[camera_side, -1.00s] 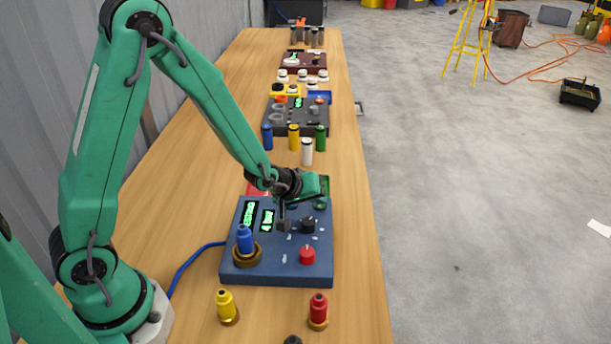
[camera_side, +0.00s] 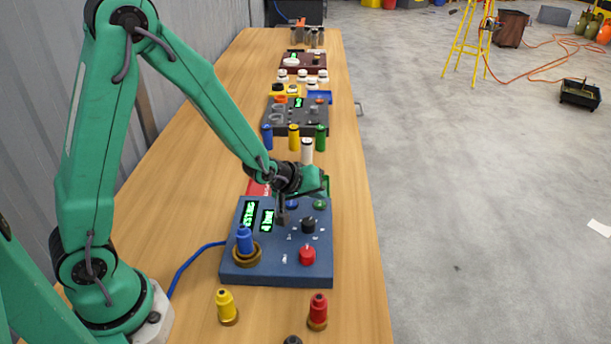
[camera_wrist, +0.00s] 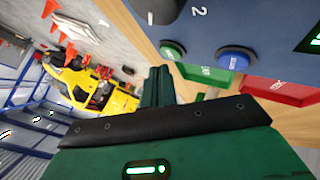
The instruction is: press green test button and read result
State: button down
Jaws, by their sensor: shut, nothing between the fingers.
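The blue test panel (camera_side: 275,268) lies on the bench with two lit green displays. One display (camera_side: 249,214) appears to read "TESTING", its first letters hard to make out. The other (camera_side: 267,220) reads "4 bar". The green button (camera_side: 319,205) and a blue button (camera_side: 292,205) sit at the panel's far edge. In the wrist view the green button (camera_wrist: 173,50) is uncovered, just beyond my fingers.
A blue bottle (camera_side: 245,240) stands in the panel's ring, near a red knob (camera_side: 308,255). Yellow (camera_side: 225,303) and red (camera_side: 318,307) bottles stand in front. Red (camera_wrist: 285,92) and green (camera_wrist: 205,74) trays lie past the panel. Several small bottles stand farther back.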

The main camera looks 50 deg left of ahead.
aim_at(315, 208)
jog(key=shift+r, duration=0.1)
jog(key=shift+r, duration=2.45)
jog(key=s+a+r+m+g, duration=0.1)
jog(key=s+r+m, duration=0.3)
jog(key=s+r, duration=0.3)
jog(key=s+a+r+m+g, duration=0.1)
jog(key=s+r+m, duration=0.3)
jog(key=s, duration=1.3)
notch_tip(315, 208, up, 3)
jog(key=shift+s+a+f+g, duration=0.1)
jog(key=shift+s+a+g, duration=0.25)
jog(key=shift+g, duration=0.45)
